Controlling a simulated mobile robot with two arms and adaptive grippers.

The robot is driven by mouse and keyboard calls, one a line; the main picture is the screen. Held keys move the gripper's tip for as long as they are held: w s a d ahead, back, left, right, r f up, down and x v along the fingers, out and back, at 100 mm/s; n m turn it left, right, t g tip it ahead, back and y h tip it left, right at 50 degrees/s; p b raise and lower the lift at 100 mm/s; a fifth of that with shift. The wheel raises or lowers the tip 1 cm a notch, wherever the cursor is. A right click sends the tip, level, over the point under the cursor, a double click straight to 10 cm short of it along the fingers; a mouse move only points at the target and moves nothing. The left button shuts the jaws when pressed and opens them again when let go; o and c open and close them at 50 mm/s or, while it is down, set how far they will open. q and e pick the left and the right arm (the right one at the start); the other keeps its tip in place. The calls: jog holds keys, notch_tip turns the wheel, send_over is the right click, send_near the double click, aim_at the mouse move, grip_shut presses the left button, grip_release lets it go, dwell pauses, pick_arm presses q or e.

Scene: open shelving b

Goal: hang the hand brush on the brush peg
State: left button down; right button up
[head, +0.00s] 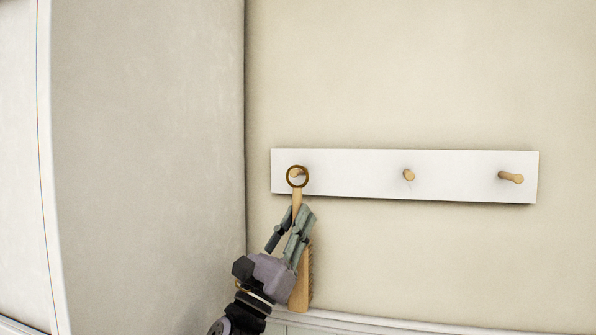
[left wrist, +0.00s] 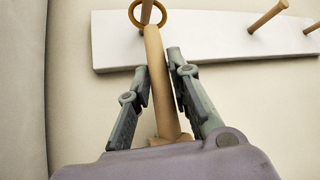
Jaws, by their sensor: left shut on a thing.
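The hand brush (head: 303,285) hangs upright, with a wooden handle, a wooden body with bristles on its right side, and a brown ring (head: 290,183) at the top. My left gripper (head: 295,211) is shut on the handle below the ring; the left wrist view shows the handle (left wrist: 160,85) between the two fingers (left wrist: 158,62). The leftmost peg (head: 295,173) shows inside the ring in the head view. In the left wrist view the ring (left wrist: 166,17) also encircles the peg (left wrist: 147,12). How far along the peg the ring sits is unclear. My right gripper is out of view.
A white board (head: 350,175) on the beige wall carries the pegs. The middle peg (head: 408,175) and the right peg (head: 511,177) are bare. A grey side panel (head: 150,150) stands close on the left. A white ledge (head: 400,325) runs below.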

pick_arm(q)
jog(key=c, duration=1.4)
grip_release()
jog(key=shift+f, duration=0.15)
